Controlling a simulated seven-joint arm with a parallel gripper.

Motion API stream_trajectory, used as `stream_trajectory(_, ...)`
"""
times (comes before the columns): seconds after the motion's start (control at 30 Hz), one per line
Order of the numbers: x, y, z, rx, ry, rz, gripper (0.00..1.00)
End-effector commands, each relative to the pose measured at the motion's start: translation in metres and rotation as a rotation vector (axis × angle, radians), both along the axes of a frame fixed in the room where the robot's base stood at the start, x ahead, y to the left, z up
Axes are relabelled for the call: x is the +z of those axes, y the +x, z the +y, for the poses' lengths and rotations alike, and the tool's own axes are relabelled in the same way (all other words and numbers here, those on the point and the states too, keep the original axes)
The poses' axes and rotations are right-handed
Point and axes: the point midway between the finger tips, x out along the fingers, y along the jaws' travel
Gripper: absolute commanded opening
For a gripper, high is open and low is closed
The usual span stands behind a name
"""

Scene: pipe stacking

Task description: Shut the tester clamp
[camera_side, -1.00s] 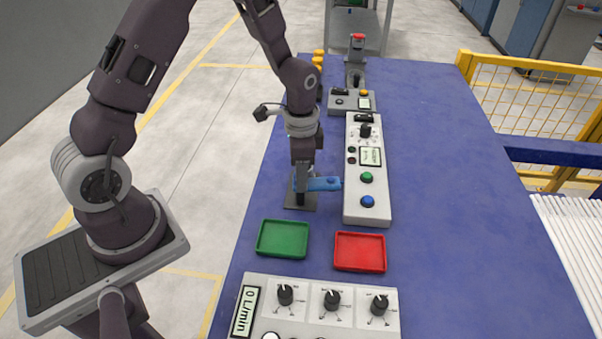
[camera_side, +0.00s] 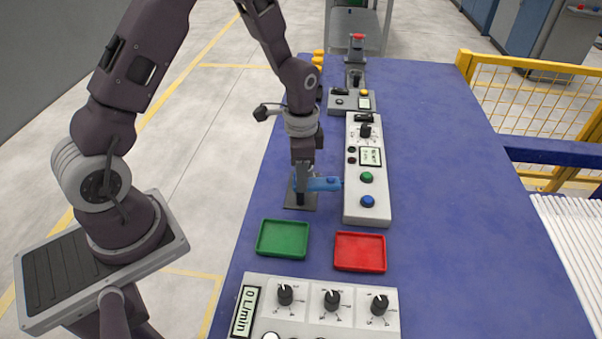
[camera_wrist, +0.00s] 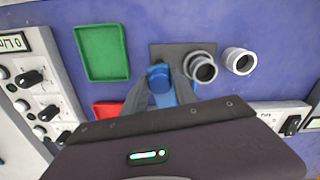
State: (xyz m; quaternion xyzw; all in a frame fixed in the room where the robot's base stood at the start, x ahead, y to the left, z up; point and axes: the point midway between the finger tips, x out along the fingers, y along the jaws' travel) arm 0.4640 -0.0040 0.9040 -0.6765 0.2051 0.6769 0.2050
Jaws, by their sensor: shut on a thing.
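The tester clamp shows as a blue lever (camera_side: 322,184) above a dark base plate (camera_side: 301,205) on the blue table. In the wrist view the blue lever (camera_wrist: 160,78) lies between my fingers, with the dark plate (camera_wrist: 170,50) beneath. My gripper (camera_side: 302,182) is shut on the blue lever, pointing down; it also shows in the wrist view (camera_wrist: 162,84). A grey pipe ring (camera_wrist: 201,68) sits beside the lever at the plate's edge. My gripper hides part of the clamp, so I cannot tell how far it is closed.
A green tray (camera_side: 283,238) and a red tray (camera_side: 360,252) lie in front of the plate. A tester panel (camera_side: 367,185) with buttons stands close on the right. A knob panel (camera_side: 320,302) is at the front. A white ring (camera_wrist: 240,61) stands nearby. The table's right side is clear.

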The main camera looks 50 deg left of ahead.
Motion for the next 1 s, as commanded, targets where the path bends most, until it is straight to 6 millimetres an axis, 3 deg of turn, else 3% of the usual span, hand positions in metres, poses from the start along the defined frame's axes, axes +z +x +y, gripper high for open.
stream_trajectory(0.53,0.0007,0.0008,0.0003,0.047,0.001,-0.003,0.00)
stream_trajectory(1.0,0.0008,0.0011,0.0006,0.419,0.000,-0.004,0.00)
